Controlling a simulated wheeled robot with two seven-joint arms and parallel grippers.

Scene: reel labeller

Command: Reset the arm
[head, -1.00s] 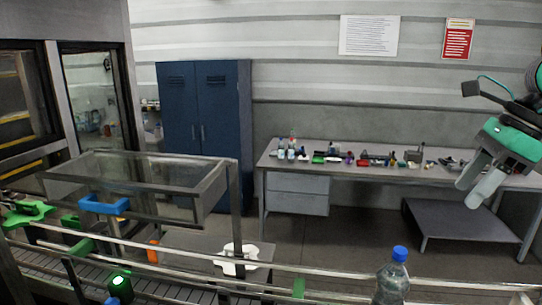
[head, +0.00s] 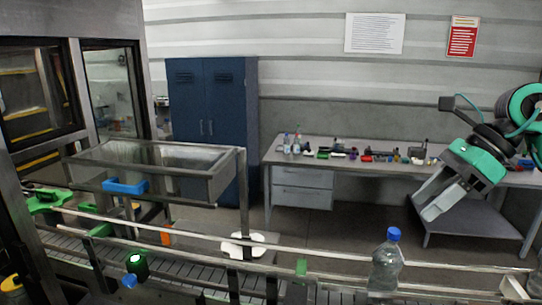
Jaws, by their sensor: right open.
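My right gripper (head: 433,203) hangs at the right of the head view, in front of the workbench and above the floor side of the conveyor. Its two grey fingers point down and to the left, and they hold nothing. The green and black wrist is behind the fingers. My left gripper does not show in the head view.
A clear bottle with a blue cap (head: 387,262) stands upright at the conveyor (head: 185,273), below the right gripper. Metal guide rails run along it. A framed metal bin (head: 160,170) stands left. A workbench (head: 330,160) with small items and a blue cabinet (head: 213,125) are behind.

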